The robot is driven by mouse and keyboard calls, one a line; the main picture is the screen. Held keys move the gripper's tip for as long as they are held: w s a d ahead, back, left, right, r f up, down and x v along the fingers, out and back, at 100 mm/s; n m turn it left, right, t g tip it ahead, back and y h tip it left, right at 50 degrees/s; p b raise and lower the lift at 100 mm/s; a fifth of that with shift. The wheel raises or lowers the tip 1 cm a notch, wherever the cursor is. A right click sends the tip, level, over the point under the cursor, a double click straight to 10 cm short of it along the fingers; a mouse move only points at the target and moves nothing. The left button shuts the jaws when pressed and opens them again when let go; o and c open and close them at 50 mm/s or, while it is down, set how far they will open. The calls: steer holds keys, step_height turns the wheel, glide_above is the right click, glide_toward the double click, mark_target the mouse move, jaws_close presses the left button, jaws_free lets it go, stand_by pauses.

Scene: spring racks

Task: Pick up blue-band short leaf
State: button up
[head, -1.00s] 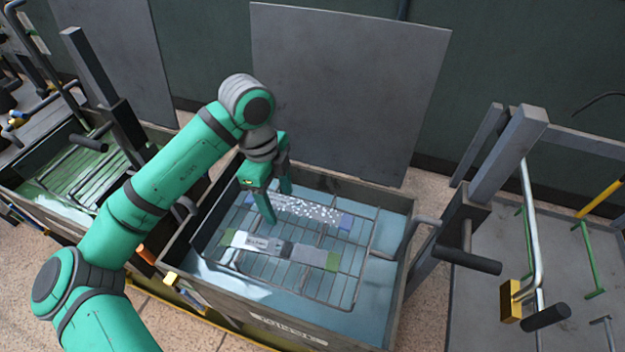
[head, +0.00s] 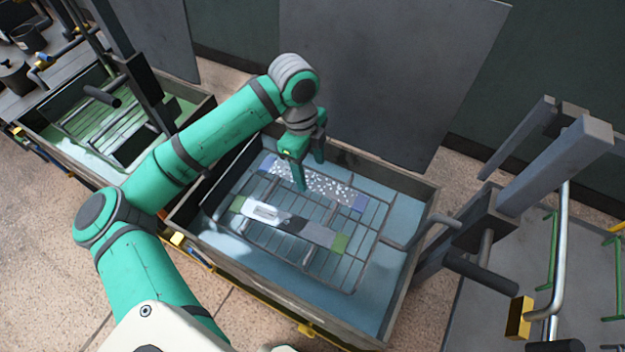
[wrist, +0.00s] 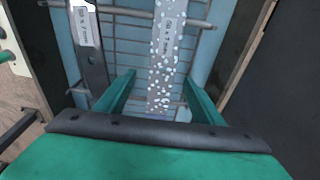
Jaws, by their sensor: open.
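The blue-band leaf (head: 330,188) is a flat, white-speckled grey strip with a blue band at each end. It lies on the wire rack in the blue bath. In the wrist view the speckled strip (wrist: 166,60) runs up the picture between the two fingers. My gripper (head: 311,173) is open and empty over the leaf's left half, with a finger to either side of it; it also shows in the wrist view (wrist: 160,82). Whether the fingertips reach down to the leaf's level is unclear. Part of the leaf is hidden behind the near finger.
A green-banded leaf (head: 290,224) lies on the same wire rack (head: 368,240), nearer the front. The bath's walls (head: 407,290) surround both. A bent handle (head: 425,230) stands at the right wall. A grey panel (head: 390,80) rises behind the bath.

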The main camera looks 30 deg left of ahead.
mark_target(312, 180)
steer(key=shift+w+f, duration=0.2)
steer(key=shift+f, duration=1.9)
steer(key=c, duration=1.5)
steer(key=shift+o, duration=0.2)
steer(key=shift+r, duration=0.1)
